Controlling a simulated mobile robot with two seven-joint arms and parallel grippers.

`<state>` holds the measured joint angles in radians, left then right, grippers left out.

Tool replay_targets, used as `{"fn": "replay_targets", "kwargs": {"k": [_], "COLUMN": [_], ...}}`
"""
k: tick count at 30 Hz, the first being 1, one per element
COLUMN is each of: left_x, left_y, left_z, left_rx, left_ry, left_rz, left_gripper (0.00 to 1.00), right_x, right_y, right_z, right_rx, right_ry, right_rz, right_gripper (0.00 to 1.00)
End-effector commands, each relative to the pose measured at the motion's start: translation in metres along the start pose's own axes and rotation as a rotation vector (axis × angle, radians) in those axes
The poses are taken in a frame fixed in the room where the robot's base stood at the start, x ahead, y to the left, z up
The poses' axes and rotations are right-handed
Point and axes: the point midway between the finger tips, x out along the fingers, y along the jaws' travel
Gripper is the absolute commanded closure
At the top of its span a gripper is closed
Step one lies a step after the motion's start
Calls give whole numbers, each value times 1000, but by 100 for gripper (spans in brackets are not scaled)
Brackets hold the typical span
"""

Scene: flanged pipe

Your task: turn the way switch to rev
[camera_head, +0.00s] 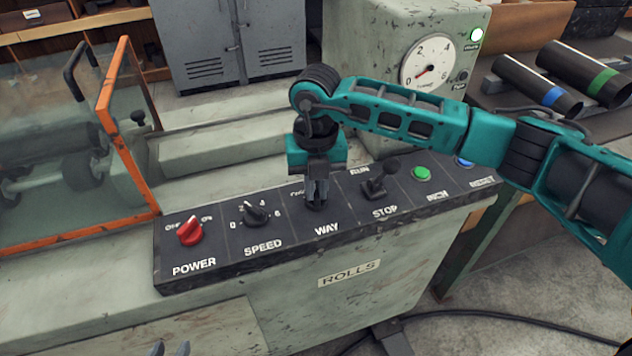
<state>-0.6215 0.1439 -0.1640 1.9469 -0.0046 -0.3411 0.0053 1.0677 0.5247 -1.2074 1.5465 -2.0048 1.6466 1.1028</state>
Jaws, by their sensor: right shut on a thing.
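The control panel (285,251) lies along the front of the machine. My right gripper (316,203) points down onto the WAY position, above the WAY label (326,229). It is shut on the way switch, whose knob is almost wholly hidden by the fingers. Part of a label shows to the left of the fingers; the marking to the right is hidden, so I cannot read which way the switch points.
Left of WAY are the red POWER knob (190,231) and the black SPEED knob (256,213). Close on the right are the RUN/STOP lever (376,184) and a green button (422,173). An orange-framed guard (113,70) stands at the left. A dial gauge (426,61) is behind my right arm.

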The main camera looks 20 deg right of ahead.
Motion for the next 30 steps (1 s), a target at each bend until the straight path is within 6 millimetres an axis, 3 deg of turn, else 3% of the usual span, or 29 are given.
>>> {"fn": "replay_targets", "kwargs": {"k": [15,30], "left_x": [-6,-7], "left_y": [-2,0], "left_z": [-3,-4], "left_rx": [0,0], "left_ry": [-6,-9], "left_rz": [-4,0], "left_gripper": [62,62], "right_x": [-1,0], "right_y": [0,0], "right_z": [0,0], "right_rx": [347,417], "right_ry": [1,0], "right_rz": [1,0], "right_gripper": [100,100]}}
